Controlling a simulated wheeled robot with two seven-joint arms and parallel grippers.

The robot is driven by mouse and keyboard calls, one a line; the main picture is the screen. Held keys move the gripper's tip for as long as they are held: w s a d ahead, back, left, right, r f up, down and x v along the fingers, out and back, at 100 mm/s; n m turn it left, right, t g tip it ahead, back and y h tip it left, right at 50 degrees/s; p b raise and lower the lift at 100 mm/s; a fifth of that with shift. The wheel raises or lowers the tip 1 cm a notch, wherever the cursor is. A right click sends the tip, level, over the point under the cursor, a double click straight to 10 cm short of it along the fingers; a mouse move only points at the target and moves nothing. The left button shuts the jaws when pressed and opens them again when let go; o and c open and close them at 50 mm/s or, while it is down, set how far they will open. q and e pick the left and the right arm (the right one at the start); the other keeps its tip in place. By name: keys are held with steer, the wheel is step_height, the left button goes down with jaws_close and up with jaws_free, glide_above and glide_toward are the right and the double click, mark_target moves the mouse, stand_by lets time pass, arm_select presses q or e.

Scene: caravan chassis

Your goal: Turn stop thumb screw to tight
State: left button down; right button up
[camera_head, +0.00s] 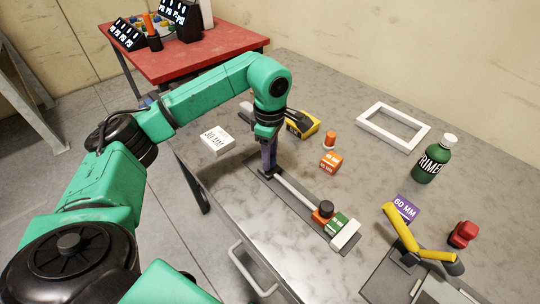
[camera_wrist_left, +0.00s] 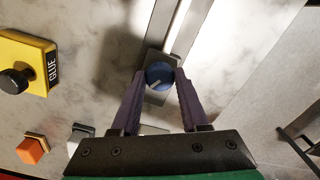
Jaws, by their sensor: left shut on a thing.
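The stop thumb screw shows in the left wrist view as a round blue knob (camera_wrist_left: 159,75) with a pale line on its top. It sits on a dark block at the rail (camera_head: 300,195) on the table. My left gripper (camera_head: 269,170) points down at the far end of this rail. In the wrist view its two dark fingers (camera_wrist_left: 161,80) are shut on the knob, one on each side. In the head view the gripper hides the knob. My right gripper is not in view.
At the rail's near end are a green block (camera_head: 336,222), a white end block (camera_head: 345,234) and a black knob (camera_head: 326,208). A white 30 MM block (camera_head: 216,140), a yellow glue holder (camera_head: 304,125) and an orange block (camera_head: 331,162) stand near the gripper. A yellow-handled clamp (camera_head: 405,235) is at right.

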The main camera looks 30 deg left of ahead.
arm_select(q)
steer(key=shift+w+r, duration=0.1)
steer(key=shift+r, duration=0.05)
steer(key=shift+c, duration=2.1)
jaws_free()
step_height(320, 180, up, 8)
steer(key=shift+f+b, duration=0.15)
steer(key=shift+b, duration=0.15)
step_height(320, 180, up, 7)
steer(key=p, duration=0.2)
steer(key=shift+f, duration=0.1)
